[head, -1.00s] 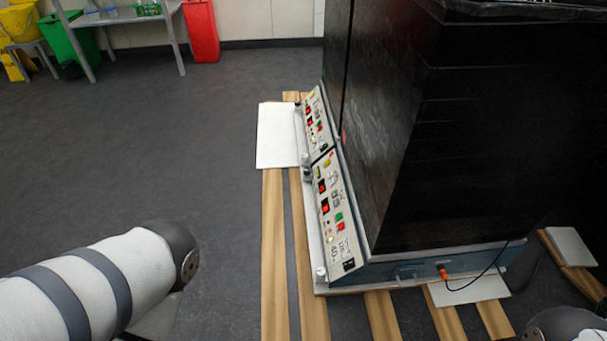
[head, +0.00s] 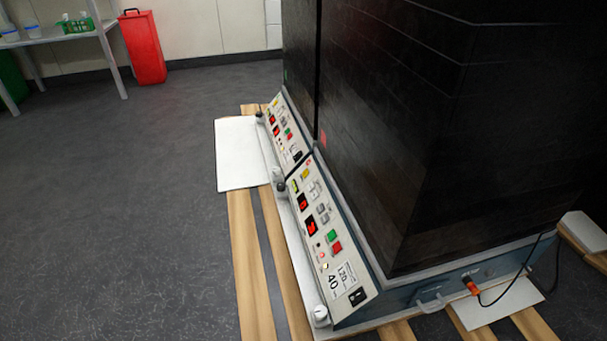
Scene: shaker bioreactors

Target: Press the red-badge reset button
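Two black shaker bioreactors stand one behind the other. The nearer bioreactor (head: 400,130) has a small red badge (head: 323,137) on its dark side; the farther bioreactor (head: 300,45) has a small green mark (head: 285,75). The nearer sloped control panel (head: 325,225) carries red displays, a yellow button (head: 306,174), grey buttons, a green button (head: 331,236), a red button (head: 336,248) and a black switch (head: 357,296). Labels by the buttons are too small to read, so I cannot tell which one is reset. Neither gripper is in view.
The farther panel (head: 284,130) has a similar layout. Wooden slats (head: 250,265) and a white plate (head: 243,153) lie at the machine's base. An orange plug with a black cable (head: 472,286) is on the near side. The grey floor at left is clear up to the red bin (head: 143,48).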

